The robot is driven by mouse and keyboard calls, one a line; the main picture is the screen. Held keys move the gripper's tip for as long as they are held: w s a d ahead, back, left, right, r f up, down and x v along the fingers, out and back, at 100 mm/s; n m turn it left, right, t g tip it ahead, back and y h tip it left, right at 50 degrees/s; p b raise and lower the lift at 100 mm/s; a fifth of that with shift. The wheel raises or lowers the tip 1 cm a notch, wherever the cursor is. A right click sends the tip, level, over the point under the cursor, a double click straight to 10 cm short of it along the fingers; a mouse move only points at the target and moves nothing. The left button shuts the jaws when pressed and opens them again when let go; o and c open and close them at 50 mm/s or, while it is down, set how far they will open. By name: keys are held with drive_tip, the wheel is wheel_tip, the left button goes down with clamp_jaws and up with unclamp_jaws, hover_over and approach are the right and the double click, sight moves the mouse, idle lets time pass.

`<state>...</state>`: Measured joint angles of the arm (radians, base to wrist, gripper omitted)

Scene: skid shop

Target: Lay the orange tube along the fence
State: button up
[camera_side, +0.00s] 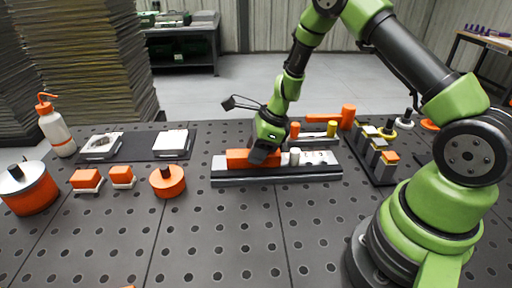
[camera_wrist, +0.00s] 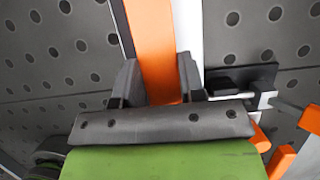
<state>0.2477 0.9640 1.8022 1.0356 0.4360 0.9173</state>
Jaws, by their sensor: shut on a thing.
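My gripper (camera_side: 261,153) is shut on the orange tube (camera_side: 237,159), a straight square-sided bar, in the side view. The tube lies level, lengthwise over the grey and silver fence fixture (camera_side: 250,180), at its left part. Whether it touches the fixture or hangs just above it cannot be told. In the wrist view the orange tube (camera_wrist: 155,45) runs up between the two dark fingers of my gripper (camera_wrist: 160,85). A pale strip of the fixture (camera_wrist: 188,28) runs right alongside it. The part of the tube under the gripper is hidden.
A white peg (camera_side: 295,157) stands on the fixture right of the tube. A rack of blocks (camera_side: 380,158) stands right. Orange parts (camera_side: 167,181) sit left.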

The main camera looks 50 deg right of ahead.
drive_tip(key=shift+f, duration=0.2)
drive_tip(key=o, duration=1.2)
drive_tip(key=shift+o, duration=0.2)
drive_tip(key=shift+v, duration=1.5)
drive_tip(key=shift+r, duration=2)
